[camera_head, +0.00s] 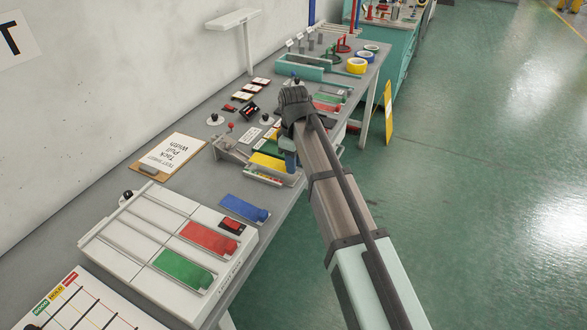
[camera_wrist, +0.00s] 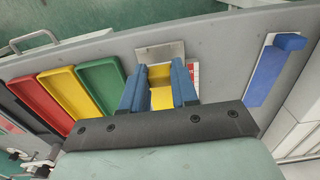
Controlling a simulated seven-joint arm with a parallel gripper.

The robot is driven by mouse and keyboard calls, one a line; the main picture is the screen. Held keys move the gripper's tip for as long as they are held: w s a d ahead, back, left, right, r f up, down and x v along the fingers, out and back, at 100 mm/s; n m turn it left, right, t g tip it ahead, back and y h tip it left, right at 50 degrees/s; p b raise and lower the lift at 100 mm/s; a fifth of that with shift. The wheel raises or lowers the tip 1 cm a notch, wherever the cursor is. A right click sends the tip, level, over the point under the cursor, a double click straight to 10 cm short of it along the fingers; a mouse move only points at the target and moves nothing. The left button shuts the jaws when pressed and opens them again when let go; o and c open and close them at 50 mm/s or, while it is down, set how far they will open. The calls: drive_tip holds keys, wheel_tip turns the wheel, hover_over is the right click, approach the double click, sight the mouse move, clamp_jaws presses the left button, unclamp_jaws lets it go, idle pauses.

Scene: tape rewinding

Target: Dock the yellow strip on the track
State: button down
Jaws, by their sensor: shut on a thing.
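A yellow strip (camera_wrist: 161,98) shows between the two blue fingers of my gripper (camera_wrist: 158,90) in the wrist view. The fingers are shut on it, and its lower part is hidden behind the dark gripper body. In the head view, my gripper (camera_head: 289,158) is over the middle of the bench beside a yellow piece (camera_head: 266,161). The white track board (camera_head: 125,243) lies at the near end of the bench. It carries a red strip (camera_head: 209,238) and a green strip (camera_head: 183,270) in separate lanes. I cannot tell how closely the held strip sits to the surface below.
A blue strip (camera_wrist: 272,75) lies right of my gripper in the wrist view. Red (camera_wrist: 40,102), yellow (camera_wrist: 75,92) and green (camera_wrist: 101,87) trays lie to the left. A clipboard (camera_head: 170,155) lies near the wall.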

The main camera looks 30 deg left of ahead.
drive_tip(key=shift+f, duration=1.4)
drive_tip(key=shift+f, duration=0.1)
drive_tip(key=c, duration=0.9)
unclamp_jaws()
drive_tip(key=shift+o, duration=0.2)
wheel_tip(320, 180, up, 12)
